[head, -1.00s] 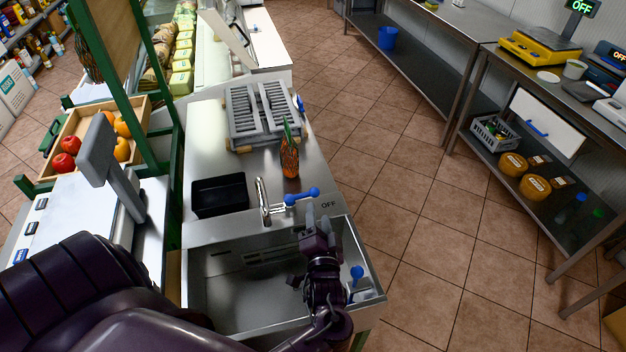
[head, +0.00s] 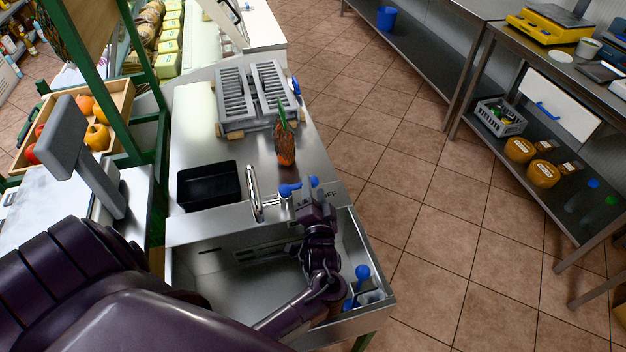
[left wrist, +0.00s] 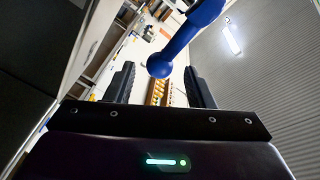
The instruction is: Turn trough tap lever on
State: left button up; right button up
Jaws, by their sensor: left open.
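The trough tap (head: 256,196) has a chrome spout and a blue lever (head: 290,189) at the back rim of the steel trough (head: 220,275). My left gripper (head: 314,190) is at the lever's right end and partly hides the lever and the OFF lettering on the rim. In the left wrist view the blue lever (left wrist: 182,40) slants in from the top, its round end between the two open fingers (left wrist: 165,88). I cannot tell whether a finger touches it. My right gripper is not in view.
A pineapple (head: 286,148) stands on the counter behind the tap, near a grey slatted rack (head: 250,95). A black tray (head: 209,187) lies left of the spout. A blue-topped item (head: 362,273) stands in the trough's right corner.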

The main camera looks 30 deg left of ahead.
aim_at(313, 182)
pick_arm(q)
jog(key=x, duration=0.3)
jog(key=shift+w+a+f, duration=0.1)
jog(key=shift+w+a, duration=0.05)
jog(key=shift+a, duration=0.1)
jog(key=shift+c, duration=0.3)
grip_shut()
